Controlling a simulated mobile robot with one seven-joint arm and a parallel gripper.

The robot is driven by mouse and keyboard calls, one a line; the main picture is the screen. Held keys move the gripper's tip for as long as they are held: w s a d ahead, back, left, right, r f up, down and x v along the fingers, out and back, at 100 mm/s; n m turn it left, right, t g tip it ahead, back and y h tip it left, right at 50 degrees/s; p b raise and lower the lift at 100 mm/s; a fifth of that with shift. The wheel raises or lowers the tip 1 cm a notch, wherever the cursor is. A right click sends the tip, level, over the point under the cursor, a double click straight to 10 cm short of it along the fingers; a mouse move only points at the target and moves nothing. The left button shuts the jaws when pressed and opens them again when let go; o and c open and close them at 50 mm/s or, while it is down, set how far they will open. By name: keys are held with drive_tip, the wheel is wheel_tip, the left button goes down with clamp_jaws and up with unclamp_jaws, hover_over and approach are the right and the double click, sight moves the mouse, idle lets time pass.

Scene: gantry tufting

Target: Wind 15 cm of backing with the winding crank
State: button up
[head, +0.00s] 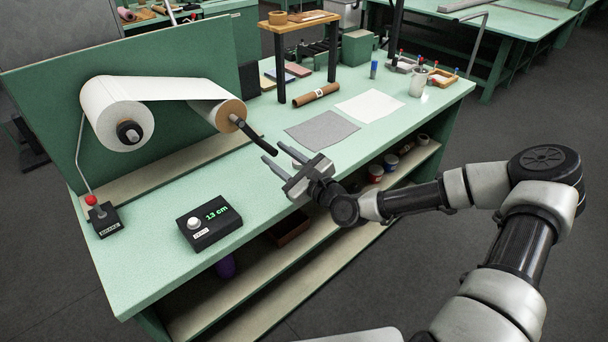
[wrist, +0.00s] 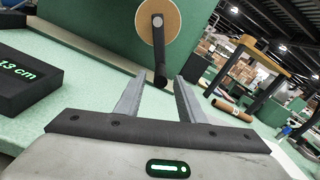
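The winding crank (head: 256,136) is a dark bar on the end of the take-up roll (head: 229,115). It also shows in the wrist view, where the crank (wrist: 159,50) hangs down from the wooden roll end (wrist: 172,22). White backing (head: 165,88) runs from the large supply roll (head: 117,112) to the take-up roll. The counter box (head: 209,222) reads 13 cm in green. My gripper (head: 275,157) is open beside the crank's lower end. In the wrist view the crank handle's end lies between the fingertips (wrist: 158,82), seemingly just beyond them; I cannot tell whether they touch.
A brake lever with a red knob (head: 91,200) stands at the bench's left. Grey and white sheets (head: 322,131), a brown tube (head: 316,95) and a wooden stand (head: 300,20) are behind my gripper. The green benchtop (head: 160,262) is clear in front.

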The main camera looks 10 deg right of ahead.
drive_tip(key=v, duration=1.2)
drive_tip(key=shift+s+d, duration=0.15)
drive_tip(key=shift+s, duration=0.1)
